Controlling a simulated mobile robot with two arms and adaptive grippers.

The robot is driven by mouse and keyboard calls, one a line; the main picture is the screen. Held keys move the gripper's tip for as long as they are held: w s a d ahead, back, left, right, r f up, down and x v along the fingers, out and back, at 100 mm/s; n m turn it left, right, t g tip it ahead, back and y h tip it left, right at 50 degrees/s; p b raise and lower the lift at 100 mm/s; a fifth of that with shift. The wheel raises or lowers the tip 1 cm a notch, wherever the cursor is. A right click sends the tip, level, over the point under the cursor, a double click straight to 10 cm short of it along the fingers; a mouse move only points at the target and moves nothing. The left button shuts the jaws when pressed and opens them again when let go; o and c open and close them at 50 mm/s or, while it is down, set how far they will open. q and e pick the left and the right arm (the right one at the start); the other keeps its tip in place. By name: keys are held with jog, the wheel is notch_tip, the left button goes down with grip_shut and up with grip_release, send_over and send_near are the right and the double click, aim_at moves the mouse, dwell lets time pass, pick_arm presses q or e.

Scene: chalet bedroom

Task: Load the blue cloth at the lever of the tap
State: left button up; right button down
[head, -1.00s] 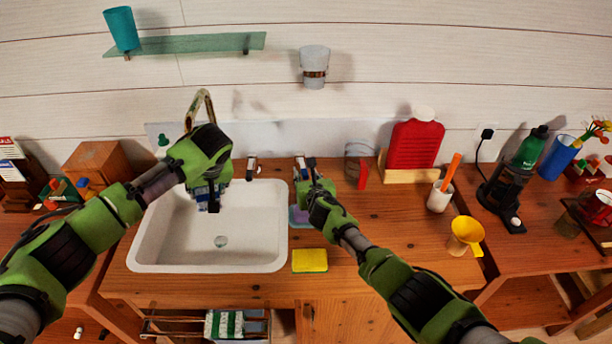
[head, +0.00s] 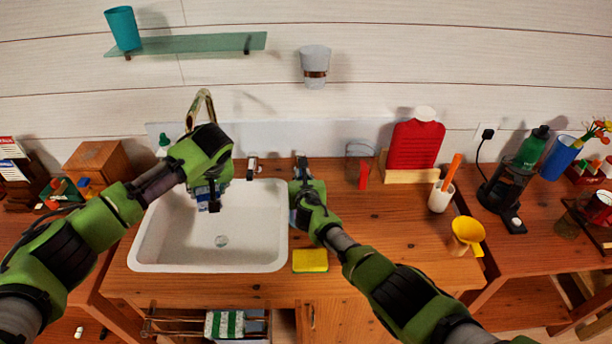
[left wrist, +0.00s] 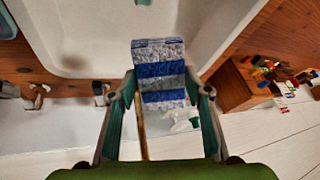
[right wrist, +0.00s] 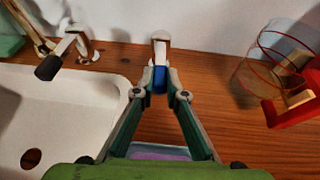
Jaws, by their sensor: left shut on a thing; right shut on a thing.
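My left gripper (head: 208,202) is over the sink's left part, below the arched brass spout (head: 200,103). It is shut on the blue cloth (left wrist: 158,72), a folded piece with blue, white and grey stripes, which also shows below the gripper in the head view (head: 207,193). My right gripper (right wrist: 160,88) is at the right-hand tap lever (right wrist: 160,48), behind the sink's right corner. Its fingers are shut on the lever's blue end (right wrist: 160,77). The other lever (right wrist: 62,54) has a dark tip and stands free. The white sink (head: 150,262) looks empty.
A yellow sponge (head: 310,261) lies right of the sink. A purple-blue dish (right wrist: 158,152) is under my right gripper. The counter between is clear.

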jog(key=shift+a+m+h, duration=0.4)
jog(key=shift+a+h, duration=0.05)
jog(key=shift+h, duration=0.05)
jog(key=c, duration=2)
grip_release()
jog(key=shift+c, duration=0.2)
jog(key=shift+s+a+r, duration=0.1)
jog(key=shift+s+a, duration=0.05)
jog(key=shift+s, duration=0.2)
jog(key=shift+v, duration=1.5)
jog(key=shift+d+v, duration=0.1)
jog(key=shift+v, duration=1.95)
jog(key=shift+d+v, duration=0.15)
jog(key=shift+v, duration=1.95)
